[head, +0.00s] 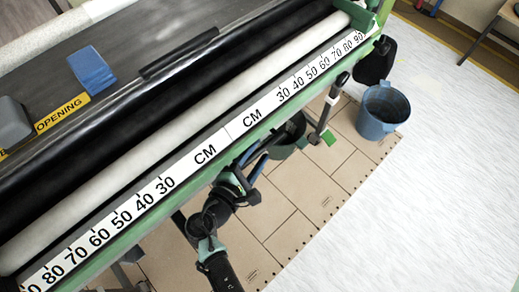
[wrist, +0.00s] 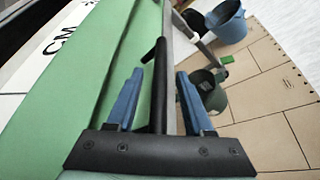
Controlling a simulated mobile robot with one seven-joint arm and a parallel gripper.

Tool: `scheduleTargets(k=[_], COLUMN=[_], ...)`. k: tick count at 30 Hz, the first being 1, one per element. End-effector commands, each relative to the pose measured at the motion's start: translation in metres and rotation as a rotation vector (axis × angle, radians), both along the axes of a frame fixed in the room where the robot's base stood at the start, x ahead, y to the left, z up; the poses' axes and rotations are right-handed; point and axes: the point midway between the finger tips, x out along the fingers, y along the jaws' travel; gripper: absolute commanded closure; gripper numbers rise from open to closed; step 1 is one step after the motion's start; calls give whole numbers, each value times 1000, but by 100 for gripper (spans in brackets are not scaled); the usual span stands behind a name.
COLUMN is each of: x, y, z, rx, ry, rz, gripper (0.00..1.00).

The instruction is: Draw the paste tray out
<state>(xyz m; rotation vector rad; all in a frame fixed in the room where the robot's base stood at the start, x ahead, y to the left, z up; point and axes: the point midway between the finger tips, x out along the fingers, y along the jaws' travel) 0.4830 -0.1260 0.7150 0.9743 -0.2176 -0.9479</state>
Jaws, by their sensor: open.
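The green front of the machine (wrist: 100,75), which seems to include the paste tray, fills the left of the wrist view. A black bar handle (wrist: 158,90) stands out from it, its far end bending toward the green face. My gripper (wrist: 160,74) is open, with one blue finger on each side of the handle. Gaps show between the bar and both fingers. In the head view my gripper (head: 257,157) is just below the machine's green front edge (head: 228,160). The handle is hard to make out there, and the tray's inside is hidden.
A white centimetre scale (head: 205,154) runs along the machine's front, with a pale roller (head: 190,125) behind it. A blue bucket (head: 380,110) stands farther right. The floor at right is clear.

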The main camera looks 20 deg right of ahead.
Motion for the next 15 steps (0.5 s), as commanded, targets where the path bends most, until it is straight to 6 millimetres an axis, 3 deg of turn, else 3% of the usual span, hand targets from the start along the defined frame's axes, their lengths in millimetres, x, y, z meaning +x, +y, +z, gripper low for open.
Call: scheduleTargets(k=[13,15], x=[8,8], y=[-10,-10], z=[-3,-3], rx=[0,0], ry=[0,0], rz=[0,0], gripper=[48,59])
